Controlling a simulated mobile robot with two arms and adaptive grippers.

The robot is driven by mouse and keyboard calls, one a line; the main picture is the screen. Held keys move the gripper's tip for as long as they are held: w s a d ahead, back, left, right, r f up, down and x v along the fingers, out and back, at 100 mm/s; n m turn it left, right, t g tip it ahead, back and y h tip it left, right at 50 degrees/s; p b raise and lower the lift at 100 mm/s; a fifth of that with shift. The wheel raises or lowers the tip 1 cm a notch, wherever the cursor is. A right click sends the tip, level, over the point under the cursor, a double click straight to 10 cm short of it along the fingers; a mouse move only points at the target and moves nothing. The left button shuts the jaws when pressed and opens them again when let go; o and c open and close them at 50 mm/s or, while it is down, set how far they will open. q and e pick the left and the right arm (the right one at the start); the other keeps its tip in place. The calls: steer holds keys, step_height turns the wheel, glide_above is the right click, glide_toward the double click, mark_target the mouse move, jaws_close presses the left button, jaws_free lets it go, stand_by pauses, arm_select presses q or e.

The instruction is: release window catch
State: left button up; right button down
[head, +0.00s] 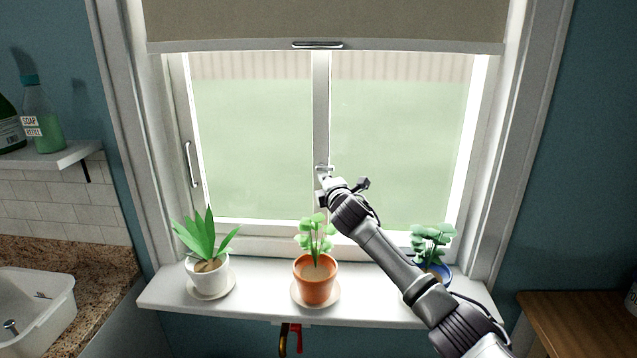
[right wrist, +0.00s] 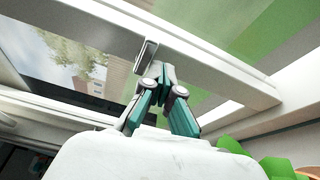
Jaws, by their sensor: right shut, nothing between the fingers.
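The window catch (head: 322,168) is a small silver piece on the white middle upright of the sliding window (head: 320,110). In the right wrist view the catch (right wrist: 147,55) is a short metal tab standing out from the frame. My right gripper (head: 325,179) reaches up from the lower right, with its fingertips just below the catch. In the right wrist view the gripper (right wrist: 160,75) is shut and empty, its tips right beside the catch. I cannot tell whether they touch it. The gripper partly hides the catch's lower part in the head view. My left gripper is not in view.
A sill (head: 270,297) holds a white-potted plant (head: 207,272), a terracotta-potted plant (head: 316,280) and a blue-potted plant (head: 434,240) behind my right arm. A pull handle (head: 191,165) is on the left frame. A blind (head: 325,22) hangs above.

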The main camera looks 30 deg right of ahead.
step_height(320, 180, down, 5)
steer(key=b, duration=0.3)
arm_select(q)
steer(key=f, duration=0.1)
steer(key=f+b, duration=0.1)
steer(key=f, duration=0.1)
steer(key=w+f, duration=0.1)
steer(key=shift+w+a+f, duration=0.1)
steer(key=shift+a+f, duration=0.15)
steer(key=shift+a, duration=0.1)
arm_select(e)
steer(key=s+a+r, duration=0.4)
steer(key=s, duration=0.4)
steer(key=shift+s+a+r, duration=0.2)
steer(key=shift+a, duration=0.15)
